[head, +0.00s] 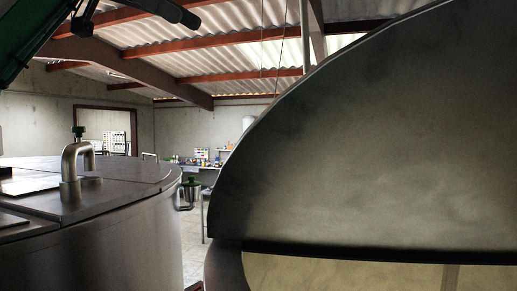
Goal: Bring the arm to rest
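My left arm (28,38) comes in at the top left corner, dark green and black. My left gripper (172,11) is a dark shape at the top edge, high above the left tank and partly cut off by the frame. Its fingers cannot be told apart, and nothing is clearly seen held in it. My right gripper is not in view. A large steel lid (370,150) stands raised on the right, its curved edge upward. Below it part of the right tank (225,266) shows.
A steel tank (110,245) fills the lower left, its flat top carrying a bent pipe handle (77,165) with a green knob. A bench (205,165) with small items stands at the back. Bare floor (193,235) shows in the narrow gap between the tanks.

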